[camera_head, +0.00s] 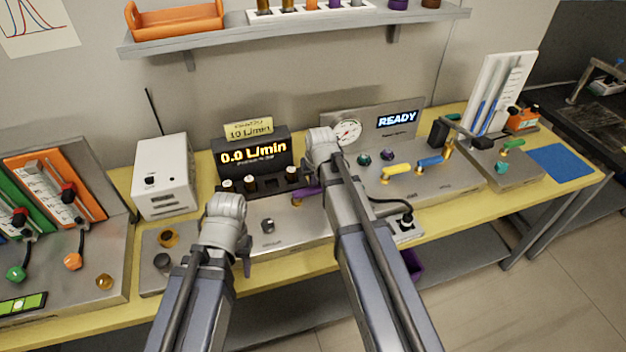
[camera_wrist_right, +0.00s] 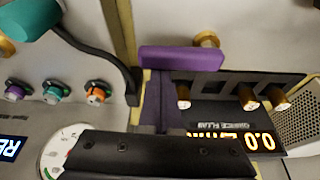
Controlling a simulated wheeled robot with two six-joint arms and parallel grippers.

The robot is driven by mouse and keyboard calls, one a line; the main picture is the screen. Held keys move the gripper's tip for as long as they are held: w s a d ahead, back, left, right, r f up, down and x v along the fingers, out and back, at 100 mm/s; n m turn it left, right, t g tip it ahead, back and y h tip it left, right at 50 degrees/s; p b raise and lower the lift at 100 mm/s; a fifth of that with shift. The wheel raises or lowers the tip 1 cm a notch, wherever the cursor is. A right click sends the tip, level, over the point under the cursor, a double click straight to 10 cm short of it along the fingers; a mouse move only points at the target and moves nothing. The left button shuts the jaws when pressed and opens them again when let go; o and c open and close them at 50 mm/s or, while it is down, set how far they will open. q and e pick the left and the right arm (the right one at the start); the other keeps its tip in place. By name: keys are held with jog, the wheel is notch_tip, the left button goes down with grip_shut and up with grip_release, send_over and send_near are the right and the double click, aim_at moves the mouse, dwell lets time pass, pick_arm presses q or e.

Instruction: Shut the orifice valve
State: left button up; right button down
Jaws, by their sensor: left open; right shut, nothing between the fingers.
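A purple lever handle (camera_head: 305,192) sits on the steel bench panel below the flow display, partly hidden behind my right arm. In the right wrist view the purple handle (camera_wrist_right: 180,58) lies crosswise, with a brass fitting behind it. I cannot read a label naming it as the orifice valve. My right gripper (camera_wrist_right: 155,152) is shut and empty, close to the handle; I cannot tell whether they touch. My left gripper (camera_head: 245,262) is open in front of the panel, left of the purple handle, mostly hidden by its own arm.
A pressure gauge (camera_head: 347,131), a READY screen (camera_head: 397,119), yellow (camera_head: 397,169) and blue (camera_head: 430,161) handles stand right. A white box (camera_head: 163,175) stands left. A shelf (camera_head: 290,31) hangs above.

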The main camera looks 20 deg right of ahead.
jog(key=shift+s, duration=0.1)
jog(key=s+m, duration=0.1)
jog(key=m, duration=0.1)
jog(key=s+m+h, duration=0.1)
jog(key=m, duration=0.1)
jog(key=shift+s, duration=0.1)
jog(key=m, duration=0.1)
jog(key=s+m+h, duration=0.1)
jog(key=m, duration=0.1)
jog(key=s+m+g, duration=0.1)
jog(key=shift+s+a+m+h, duration=0.1)
jog(key=shift+a+m+h, duration=0.2)
jog(key=shift+m, duration=0.1)
jog(key=m, duration=0.1)
jog(key=s+m+g, duration=0.1)
jog(key=shift+a+m+h, duration=0.3)
jog(key=shift+a, duration=0.1)
jog(key=m, duration=0.1)
jog(key=s+a+m, duration=0.1)
jog(key=m, duration=0.1)
jog(key=shift+s+a+g, duration=0.1)
jog(key=shift+a+g, duration=0.05)
jog(key=shift+g, duration=0.25)
jog(key=shift+s+a, duration=0.3)
jog(key=shift+a, duration=0.35)
jog(key=shift+d, duration=0.15)
